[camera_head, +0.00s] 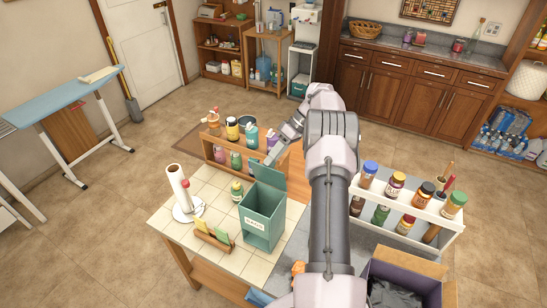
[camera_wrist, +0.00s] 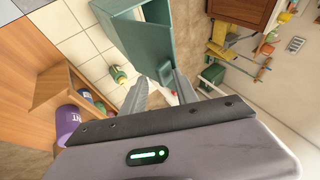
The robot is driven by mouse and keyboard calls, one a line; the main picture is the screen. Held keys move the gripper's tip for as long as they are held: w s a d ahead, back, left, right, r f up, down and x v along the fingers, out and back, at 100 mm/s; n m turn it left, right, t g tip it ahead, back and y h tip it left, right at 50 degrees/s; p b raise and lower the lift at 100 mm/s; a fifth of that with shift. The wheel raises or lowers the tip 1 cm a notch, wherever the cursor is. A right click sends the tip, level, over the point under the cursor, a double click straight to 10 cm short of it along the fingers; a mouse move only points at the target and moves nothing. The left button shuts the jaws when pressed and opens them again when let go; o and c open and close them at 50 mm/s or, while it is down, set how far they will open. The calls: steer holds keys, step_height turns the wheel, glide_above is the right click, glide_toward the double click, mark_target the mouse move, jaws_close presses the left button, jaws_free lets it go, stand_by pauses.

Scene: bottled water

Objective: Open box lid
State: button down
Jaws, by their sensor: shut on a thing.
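The teal box (camera_head: 261,222) stands on the tiled worktop with a label on its front. Its teal lid (camera_head: 269,178) is raised at the back, tilted well up from the box, and the opening shows. My gripper (camera_head: 272,160) is at the lid's upper edge, partly hidden behind it. In the wrist view the two fingers of my gripper (camera_wrist: 165,79) close on the far end of a teal panel, which appears to be the lid (camera_wrist: 132,42). The exact contact between the fingers and the lid is small and hard to make out.
A wooden rack (camera_head: 243,168) of bottles stands close behind the box. A paper towel roll (camera_head: 181,190), a small green bottle (camera_head: 237,191) and a card holder (camera_head: 213,238) are left of it. A white bottle rack (camera_head: 408,212) stands right of my arm.

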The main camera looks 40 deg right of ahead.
steer(key=shift+s+d+f, duration=0.1)
steer(key=shift+s+f, duration=0.1)
steer(key=shift+f, duration=0.25)
steer(key=shift+s+d+f, duration=0.1)
steer(key=shift+s+f, duration=0.05)
steer(key=shift+f, duration=0.3)
steer(key=c, duration=1.5)
jaws_free()
steer(key=shift+o, duration=1.2)
steer(key=shift+w+d+f, duration=0.15)
steer(key=shift+w, duration=0.15)
steer(key=shift+o, duration=0.9)
steer(key=shift+d+f, duration=0.1)
steer(key=shift+d, duration=0.15)
steer(key=shift+a+r, duration=0.2)
steer(key=shift+c, duration=1.2)
steer(key=shift+d, duration=0.1)
